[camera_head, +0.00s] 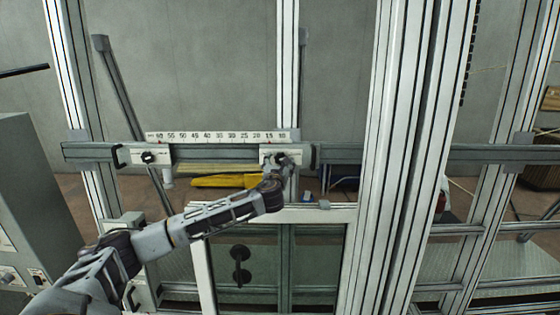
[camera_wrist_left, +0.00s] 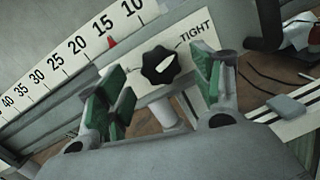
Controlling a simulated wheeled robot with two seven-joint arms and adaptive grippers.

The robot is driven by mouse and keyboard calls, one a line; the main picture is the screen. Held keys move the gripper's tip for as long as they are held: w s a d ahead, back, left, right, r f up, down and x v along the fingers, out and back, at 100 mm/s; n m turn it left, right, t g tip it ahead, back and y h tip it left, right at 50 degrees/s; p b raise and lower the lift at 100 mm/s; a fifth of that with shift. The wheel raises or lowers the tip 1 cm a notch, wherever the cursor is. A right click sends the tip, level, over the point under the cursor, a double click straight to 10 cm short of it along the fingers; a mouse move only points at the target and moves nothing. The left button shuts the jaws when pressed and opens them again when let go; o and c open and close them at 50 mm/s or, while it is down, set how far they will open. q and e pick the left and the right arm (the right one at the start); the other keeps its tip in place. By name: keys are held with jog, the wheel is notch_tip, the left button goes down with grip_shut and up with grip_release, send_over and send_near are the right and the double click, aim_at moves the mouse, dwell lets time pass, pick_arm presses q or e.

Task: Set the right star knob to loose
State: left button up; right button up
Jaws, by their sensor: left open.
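The right star knob is black with lobes and a white pointer; in the left wrist view the knob (camera_wrist_left: 160,66) sits on a white plate (camera_wrist_left: 200,38) marked TIGHT. The pointer slants up and right, roughly toward the TIGHT mark. My left gripper (camera_wrist_left: 163,82) is open, its green-padded fingers on either side of the knob, with visible gaps to it. In the head view my left gripper (camera_head: 280,164) covers most of this knob. The left star knob (camera_head: 148,157) sits on its own white plate. My right gripper is out of view.
A numbered scale (camera_head: 215,137) runs above the dark horizontal rail (camera_head: 90,152). A pale upright post (camera_head: 393,160) stands right of my left gripper. A yellow object (camera_head: 222,181) lies behind the frame. A panel with a dark handle (camera_head: 240,265) is below.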

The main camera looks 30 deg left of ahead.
aim_at(281, 159)
pick_arm(q)
jog(key=shift+x, duration=1.25)
jog(key=shift+s, duration=0.1)
jog(key=c, duration=1)
